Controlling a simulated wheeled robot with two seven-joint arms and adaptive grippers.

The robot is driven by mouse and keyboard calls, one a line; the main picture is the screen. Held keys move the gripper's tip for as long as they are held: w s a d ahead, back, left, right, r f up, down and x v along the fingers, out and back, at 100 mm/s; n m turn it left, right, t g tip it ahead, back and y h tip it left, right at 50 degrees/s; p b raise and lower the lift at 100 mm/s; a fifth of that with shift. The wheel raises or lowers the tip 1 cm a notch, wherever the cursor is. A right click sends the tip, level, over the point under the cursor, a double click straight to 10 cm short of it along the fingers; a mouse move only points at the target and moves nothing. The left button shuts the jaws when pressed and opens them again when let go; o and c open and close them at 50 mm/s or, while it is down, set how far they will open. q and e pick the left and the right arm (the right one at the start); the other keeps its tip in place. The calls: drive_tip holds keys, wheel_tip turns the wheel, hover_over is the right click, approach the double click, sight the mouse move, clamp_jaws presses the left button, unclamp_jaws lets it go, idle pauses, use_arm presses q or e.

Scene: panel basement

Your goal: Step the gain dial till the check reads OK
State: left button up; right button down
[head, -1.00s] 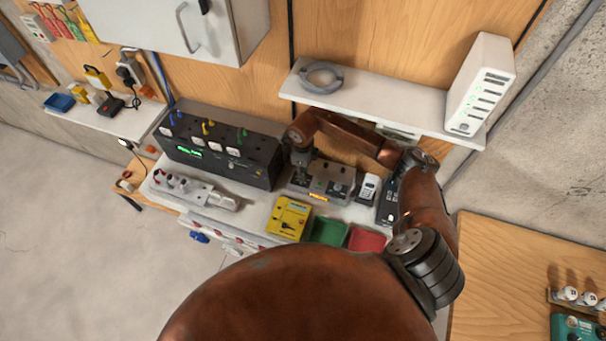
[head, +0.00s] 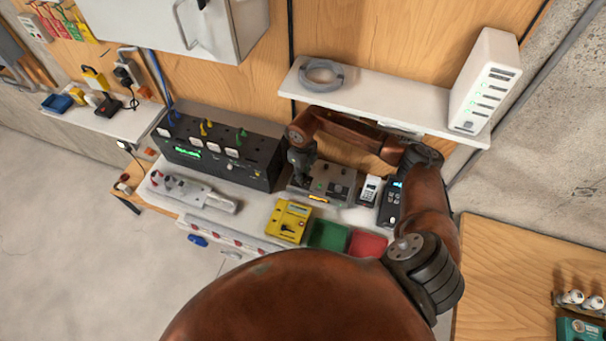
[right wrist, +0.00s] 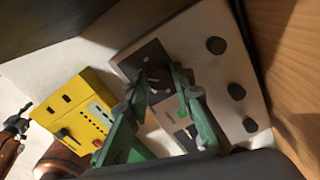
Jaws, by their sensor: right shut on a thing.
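The grey box with the dials (head: 340,184) stands on the bench in the head view. It carries several dark knobs and a small lit amber strip (head: 318,198), too small to read. In the right wrist view its pale face (right wrist: 190,45) is tilted. My right gripper (head: 299,176) points down at the box's left part. In the right wrist view the green fingers of my right gripper (right wrist: 155,95) are closed around a dark knob (right wrist: 158,85) on a dark panel. The fingers partly hide the knob and its markings.
A yellow tester (head: 290,221), a green bin (head: 329,235) and a red bin (head: 367,243) stand in front. A black unit (head: 220,155) stands left, and a handset (head: 370,190) right. A shelf (head: 400,110) with a cable coil (head: 322,74) hangs above.

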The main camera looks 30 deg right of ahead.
drive_tip(key=shift+w+r, duration=0.1)
drive_tip(key=c, duration=1.7)
unclamp_jaws()
drive_tip(key=shift+o, duration=0.2)
wheel_tip(320, 180, up, 7)
drive_tip(key=shift+r, duration=0.2)
